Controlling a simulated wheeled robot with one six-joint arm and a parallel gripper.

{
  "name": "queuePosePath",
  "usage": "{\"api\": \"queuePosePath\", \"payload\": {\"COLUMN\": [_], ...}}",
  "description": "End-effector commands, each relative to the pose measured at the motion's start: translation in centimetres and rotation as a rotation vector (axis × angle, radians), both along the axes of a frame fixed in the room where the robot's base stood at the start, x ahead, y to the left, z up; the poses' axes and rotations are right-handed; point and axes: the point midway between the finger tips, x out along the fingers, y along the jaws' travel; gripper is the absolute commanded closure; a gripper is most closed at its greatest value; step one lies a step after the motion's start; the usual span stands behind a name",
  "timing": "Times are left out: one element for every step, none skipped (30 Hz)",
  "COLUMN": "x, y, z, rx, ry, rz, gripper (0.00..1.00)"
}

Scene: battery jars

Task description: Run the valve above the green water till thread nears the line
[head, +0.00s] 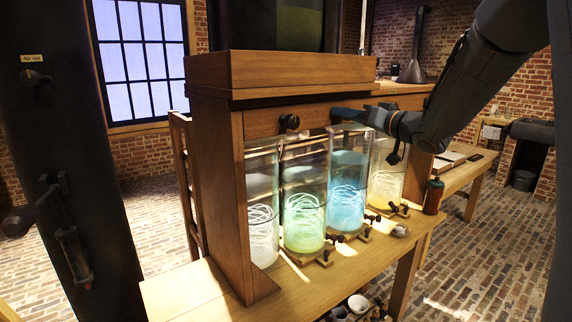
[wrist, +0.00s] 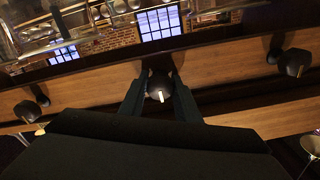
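The green water stands in a tall glass jar (head: 304,212), second from the left, with pale tangled thread low inside. I cannot make out a line on the glass. In the head view my gripper (head: 335,117) reaches the wooden beam over the jars from the right. In the wrist view my gripper (wrist: 161,76) has a finger on each side of a dark round valve knob (wrist: 159,87) with a white mark, and looks shut on it. The oblique head view suggests this is the green jar's valve, but the arm partly hides it.
Clear (head: 262,225), blue (head: 346,195) and yellow (head: 386,180) jars stand beside the green one. A free knob (head: 290,121) shows on the beam. In the wrist view, knobs flank mine at left (wrist: 30,110) and right (wrist: 293,62). Small taps (head: 335,238) stick out at the jar feet.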

Motion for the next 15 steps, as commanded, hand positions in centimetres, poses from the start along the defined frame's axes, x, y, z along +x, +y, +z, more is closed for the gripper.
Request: {"api": "queuePosePath", "payload": {"x": [-0.01, -0.01, -0.01, 0.0, 0.01, 0.02, 0.04, 0.06, 0.08, 0.09, 0.09, 0.08, 0.09, 0.09, 0.09], "y": [-0.01, -0.01, -0.01, -0.01, -0.01, -0.01, -0.02, -0.01, -0.02, -0.02, -0.02, -0.02, -0.02, -0.02, -0.02], "z": [0.0, 0.0, 0.0, -0.01, -0.04, -0.08, -0.11, -0.17, -0.25, -0.27, -0.27, -0.27, -0.28, -0.3, -0.29], "rx": [0.0, 0.0, -0.002, -0.009, -0.02, -0.047, -0.075, -0.106, -0.151, -0.185, -0.218, -0.262, -0.293, -0.322, -0.361], "ry": [0.0, 0.0, -0.002, -0.006, -0.015, -0.035, -0.057, -0.08, -0.112, -0.137, -0.161, -0.193, -0.215, -0.237, -0.265], "rz": [0.0, 0.0, 0.0, 0.0, 0.0, 0.0, -0.001, -0.001, -0.001, -0.001, -0.001, -0.001, -0.001, -0.001, -0.001], "gripper": [0.92, 0.92, 0.92, 0.92, 0.92, 0.92, 0.92, 0.92, 0.92, 0.92, 0.92, 0.92, 0.92, 0.92, 0.92]}}
